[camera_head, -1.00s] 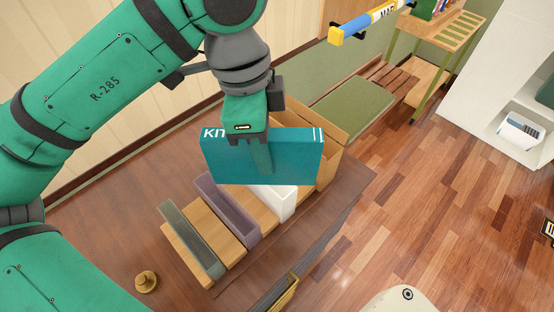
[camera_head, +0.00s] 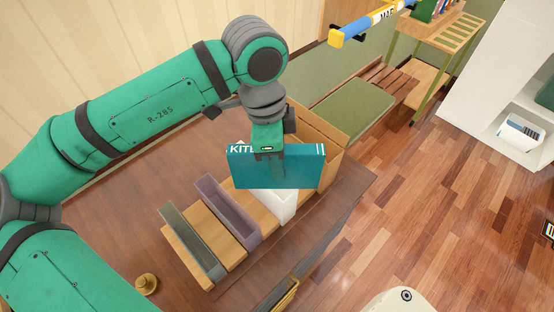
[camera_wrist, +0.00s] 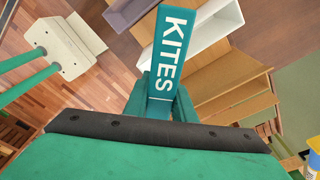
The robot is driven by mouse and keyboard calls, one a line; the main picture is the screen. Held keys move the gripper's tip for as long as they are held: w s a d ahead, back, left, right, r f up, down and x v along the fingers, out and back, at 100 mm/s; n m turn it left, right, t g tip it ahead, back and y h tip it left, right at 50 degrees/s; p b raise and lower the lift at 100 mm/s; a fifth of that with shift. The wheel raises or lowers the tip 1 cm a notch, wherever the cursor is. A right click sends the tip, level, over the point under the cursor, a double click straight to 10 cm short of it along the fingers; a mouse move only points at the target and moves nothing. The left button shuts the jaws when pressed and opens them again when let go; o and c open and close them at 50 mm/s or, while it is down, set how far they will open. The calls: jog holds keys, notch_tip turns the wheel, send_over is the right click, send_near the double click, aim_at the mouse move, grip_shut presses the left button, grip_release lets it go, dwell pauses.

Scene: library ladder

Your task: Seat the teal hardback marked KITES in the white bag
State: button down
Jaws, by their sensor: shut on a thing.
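The teal hardback marked KITES (camera_head: 305,170) is held upright in my gripper (camera_head: 268,160), which is shut on it. In the wrist view the spine of the teal hardback (camera_wrist: 178,45) shows KITES, between the two fingers of my gripper (camera_wrist: 162,105). The white bag (camera_head: 285,205) is an open, narrow white holder on the table, just below and partly behind the hardback in the head view. The white bag also shows in the wrist view (camera_wrist: 222,22), beside and beyond the hardback. The hardback hides part of its opening; I cannot tell whether its lower edge is inside.
A purple-grey bin (camera_head: 228,212) and a grey-green bin (camera_head: 190,242) stand left of the white bag on a wooden stand. A tan box (camera_head: 325,150) stands close at the right.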

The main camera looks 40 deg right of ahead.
jog(key=shift+s+d+f, duration=0.15)
jog(key=shift+s+d, duration=0.1)
jog(key=shift+d, duration=0.05)
jog(key=c, duration=1.5)
grip_release()
jog(key=shift+a, duration=0.1)
jog(key=r, duration=0.8)
jog(key=w+a+r, duration=0.1)
jog(key=r, duration=0.2)
jog(key=shift+w+r, duration=0.1)
jog(key=shift+r, duration=0.3)
jog(key=shift+a+r, duration=0.15)
jog(key=shift+r, duration=0.1)
